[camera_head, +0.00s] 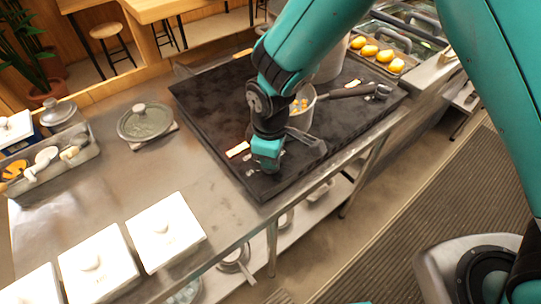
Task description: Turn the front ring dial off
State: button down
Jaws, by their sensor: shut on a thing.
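My gripper (264,168) points down at the near corner of the black cooktop (205,99), over the front ring dial's place. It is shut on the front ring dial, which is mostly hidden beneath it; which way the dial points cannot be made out. A pot (308,117) with orange-yellow pieces in it stands on the cooktop just behind my wrist, partly covered by my arm.
A lidded dish (146,121) stands on the steel counter (150,170) to the left. White lidded boxes (166,231) line the near edge. A tray of yellow items (378,52) lies beyond the cooktop. The counter between dish and boxes is clear.

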jog(key=n, duration=0.6)
jog(key=shift+n, duration=0.4)
dwell(0.3)
jog(key=c, duration=1.1)
grip_release()
jog(key=shift+r+b, duration=0.15)
jog(key=shift+b, duration=0.15)
notch_tip(320, 180, up, 17)
jog(key=shift+r+b, duration=0.1)
jog(key=shift+b, duration=0.9)
